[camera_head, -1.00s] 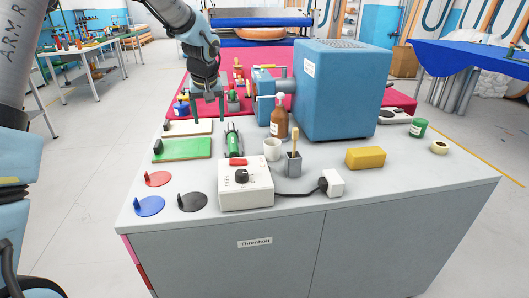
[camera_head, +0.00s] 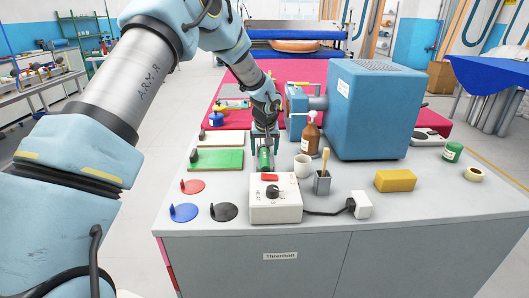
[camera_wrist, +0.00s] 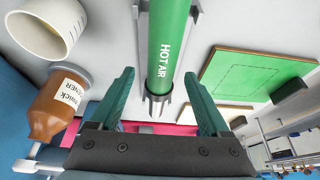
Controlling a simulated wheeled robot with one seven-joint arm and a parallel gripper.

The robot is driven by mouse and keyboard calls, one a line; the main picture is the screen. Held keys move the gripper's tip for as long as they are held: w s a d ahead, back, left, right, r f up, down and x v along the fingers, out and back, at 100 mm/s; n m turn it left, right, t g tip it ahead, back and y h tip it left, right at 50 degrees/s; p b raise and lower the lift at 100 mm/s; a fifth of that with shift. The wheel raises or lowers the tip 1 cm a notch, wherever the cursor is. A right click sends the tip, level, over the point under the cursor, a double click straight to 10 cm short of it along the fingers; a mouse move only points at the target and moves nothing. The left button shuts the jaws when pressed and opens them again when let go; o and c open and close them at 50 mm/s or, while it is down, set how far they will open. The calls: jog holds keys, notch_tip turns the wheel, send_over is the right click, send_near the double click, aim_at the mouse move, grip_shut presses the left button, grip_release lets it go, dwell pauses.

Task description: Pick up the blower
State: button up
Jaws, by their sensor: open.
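The blower looks to be the green tube-shaped tool (camera_head: 264,161) marked "HOT AIR", on the grey bench just behind the white control box. In the wrist view my gripper (camera_wrist: 160,76) is open, one green finger on each side of the tool's end. Gaps show on both sides, so neither finger appears to touch it.
A white cup (camera_head: 302,166) and brown bottle (camera_head: 310,138) stand close right of the tool; a green board (camera_head: 216,160) lies to its left. The white control box (camera_head: 275,203) is in front. A large blue machine (camera_head: 375,110) stands behind right. The front-left bench corner has flat discs.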

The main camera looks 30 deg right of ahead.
jog(key=shift+w+d+f, duration=0.1)
jog(key=shift+w+f, duration=0.15)
jog(key=shift+f, duration=0.4)
jog(key=shift+c, duration=0.2)
jog(key=shift+r, duration=0.1)
grip_shut()
